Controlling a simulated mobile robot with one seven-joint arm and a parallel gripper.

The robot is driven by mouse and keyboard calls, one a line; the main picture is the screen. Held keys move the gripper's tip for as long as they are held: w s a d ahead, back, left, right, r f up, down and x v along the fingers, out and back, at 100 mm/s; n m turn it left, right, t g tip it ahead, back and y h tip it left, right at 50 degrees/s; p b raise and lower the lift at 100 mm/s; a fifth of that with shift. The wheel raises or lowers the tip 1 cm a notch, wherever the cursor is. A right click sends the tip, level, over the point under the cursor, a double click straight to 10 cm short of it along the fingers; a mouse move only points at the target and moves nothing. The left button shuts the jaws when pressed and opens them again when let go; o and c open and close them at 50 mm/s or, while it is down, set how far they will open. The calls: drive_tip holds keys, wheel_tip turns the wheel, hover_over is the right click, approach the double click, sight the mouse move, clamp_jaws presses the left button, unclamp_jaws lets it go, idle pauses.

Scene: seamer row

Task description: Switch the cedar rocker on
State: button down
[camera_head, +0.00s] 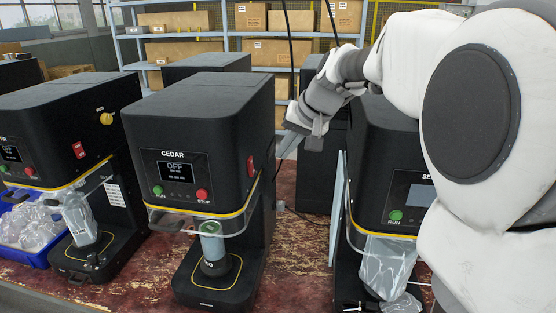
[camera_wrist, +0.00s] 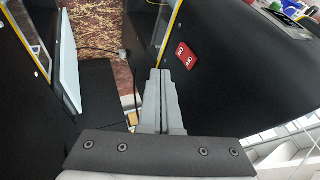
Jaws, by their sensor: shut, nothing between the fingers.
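The black CEDAR machine (camera_head: 183,133) stands in the middle of the head view, and its screen (camera_head: 175,166) reads OFF. Its red rocker (camera_head: 250,167) sits on the right side panel, seen at a slant. In the wrist view the red rocker (camera_wrist: 183,56) with white marks lies on a black panel, just right of and beyond the fingertips. My gripper (camera_head: 280,156) is in the gap right of CEDAR, close to the rocker's panel. In the wrist view my gripper (camera_wrist: 160,73) is shut and empty, its fingers side by side. I cannot tell whether the fingertips touch the panel.
A similar machine (camera_head: 385,150) with a clear guard stands close on the right, partly behind my arm. Another machine (camera_head: 65,130) with a red rocker (camera_head: 79,150) and yellow knob stands left. CEDAR has a green RUN button (camera_head: 158,190) and a red STOP button (camera_head: 203,195) in front.

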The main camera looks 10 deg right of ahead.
drive_tip(key=v, duration=0.5)
drive_tip(key=shift+s+r, duration=0.2)
drive_tip(key=shift+r, duration=0.15)
drive_tip(key=shift+d, duration=0.15)
